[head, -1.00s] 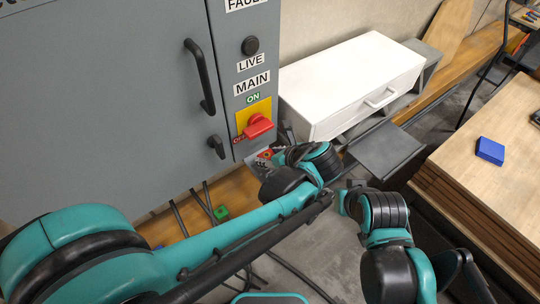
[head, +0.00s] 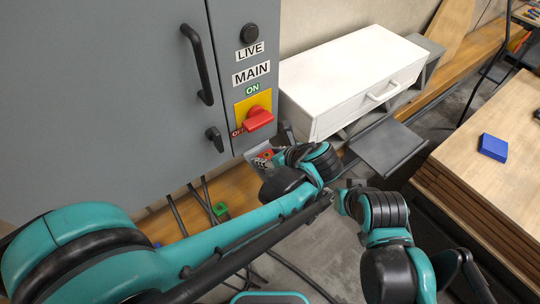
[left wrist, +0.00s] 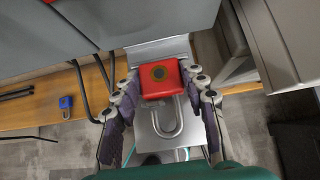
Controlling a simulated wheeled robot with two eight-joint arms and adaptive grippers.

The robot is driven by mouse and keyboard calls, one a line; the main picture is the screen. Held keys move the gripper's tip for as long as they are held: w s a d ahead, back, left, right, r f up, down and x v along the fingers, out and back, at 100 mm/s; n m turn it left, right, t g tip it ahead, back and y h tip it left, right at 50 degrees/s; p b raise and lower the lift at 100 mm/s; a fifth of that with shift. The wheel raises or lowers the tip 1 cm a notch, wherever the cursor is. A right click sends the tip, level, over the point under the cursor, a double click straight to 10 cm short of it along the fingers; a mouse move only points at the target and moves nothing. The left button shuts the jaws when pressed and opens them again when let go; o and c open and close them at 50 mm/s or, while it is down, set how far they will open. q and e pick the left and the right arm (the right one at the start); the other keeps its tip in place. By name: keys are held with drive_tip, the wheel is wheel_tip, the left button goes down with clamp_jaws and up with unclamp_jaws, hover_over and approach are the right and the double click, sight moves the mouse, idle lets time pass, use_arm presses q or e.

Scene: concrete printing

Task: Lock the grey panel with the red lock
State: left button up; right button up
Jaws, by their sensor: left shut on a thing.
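The grey panel (head: 110,90) fills the left of the head view. Its red rotary switch (head: 258,118) sits on a yellow plate, with ON above and OFF at lower left. My left gripper (head: 265,160) is below and slightly right of the switch, apart from it. In the left wrist view its fingers (left wrist: 160,90) flank the red lock (left wrist: 160,78) and are shut on it. The lock's U-shaped shackle (left wrist: 168,130) points toward the bottom of that view. My right arm shows at lower right in the head view, but its gripper cannot be made out.
A black handle (head: 198,65) and a small black latch (head: 215,139) stick out from the panel. A white drawer box (head: 350,75) is to the right. A wooden table (head: 500,150) carries a blue block (head: 493,147). A blue lock (left wrist: 66,103) lies on a wooden plank.

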sight(270, 150)
use_arm(q)
drive_tip(key=shift+r, duration=0.15)
drive_tip(key=shift+r+p, duration=1.15)
drive_tip(key=shift+r, duration=0.2)
drive_tip(key=shift+f, duration=0.2)
drive_tip(key=shift+f+b, duration=1.25)
drive_tip(key=shift+b, duration=0.1)
drive_tip(key=shift+f, duration=0.1)
drive_tip(key=shift+r, duration=0.2)
drive_tip(key=shift+r+p, duration=1.1)
drive_tip(key=shift+r, duration=0.25)
